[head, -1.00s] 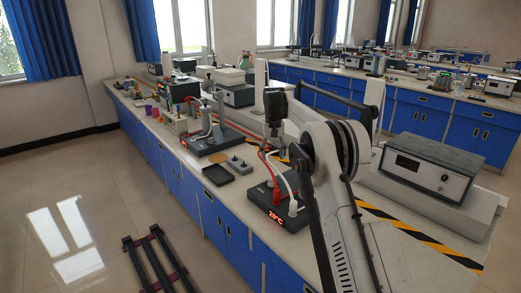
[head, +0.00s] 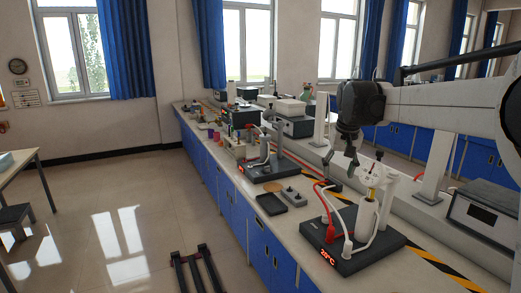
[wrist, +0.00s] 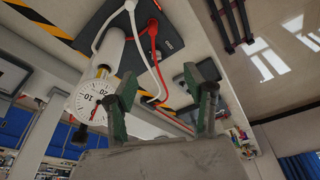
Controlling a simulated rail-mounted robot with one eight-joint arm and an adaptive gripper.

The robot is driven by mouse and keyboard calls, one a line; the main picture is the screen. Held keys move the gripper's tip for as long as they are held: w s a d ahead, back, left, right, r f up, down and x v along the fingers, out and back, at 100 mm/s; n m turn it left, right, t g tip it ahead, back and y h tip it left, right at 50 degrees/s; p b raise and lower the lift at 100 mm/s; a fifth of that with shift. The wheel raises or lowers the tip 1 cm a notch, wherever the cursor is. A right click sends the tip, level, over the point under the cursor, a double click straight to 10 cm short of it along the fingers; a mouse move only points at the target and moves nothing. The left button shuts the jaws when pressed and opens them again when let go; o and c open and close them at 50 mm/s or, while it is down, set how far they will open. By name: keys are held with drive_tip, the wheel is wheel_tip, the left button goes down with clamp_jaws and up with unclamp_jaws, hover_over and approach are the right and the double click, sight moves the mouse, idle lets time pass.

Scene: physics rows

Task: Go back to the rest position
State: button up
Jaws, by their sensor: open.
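My gripper (head: 343,164) hangs at the end of my arm, above the bench and a little behind the near heater plate (head: 372,256). In the wrist view my gripper (wrist: 160,86) has its two green-padded fingers spread, with nothing between them. The near plate is dark with a red temperature readout. Red and white cables run over it, and a pale bottle-like vessel (head: 368,215) stands on it. The wrist view also shows the dark plate (wrist: 172,62) and a white round dial (wrist: 90,101) beside the left finger. The gripper appears apart from all of these.
A grey instrument box (head: 486,210) stands on the bench at right. A second heater plate (head: 268,170), a dark tray (head: 293,199) and a small grey block (head: 290,193) lie farther along.

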drive_tip(key=s+a+t, duration=0.2)
drive_tip(key=s, duration=1.8)
drive_tip(key=s+f+t, duration=0.1)
drive_tip(key=s+f, duration=0.3)
drive_tip(key=s, duration=0.4)
drive_tip(key=s+a+f+t, duration=0.1)
drive_tip(key=s+f, duration=0.4)
drive_tip(key=s, duration=0.4)
drive_tip(key=shift+a+f+n, duration=0.2)
drive_tip(key=shift+a+n, duration=0.05)
drive_tip(key=shift+n, duration=0.05)
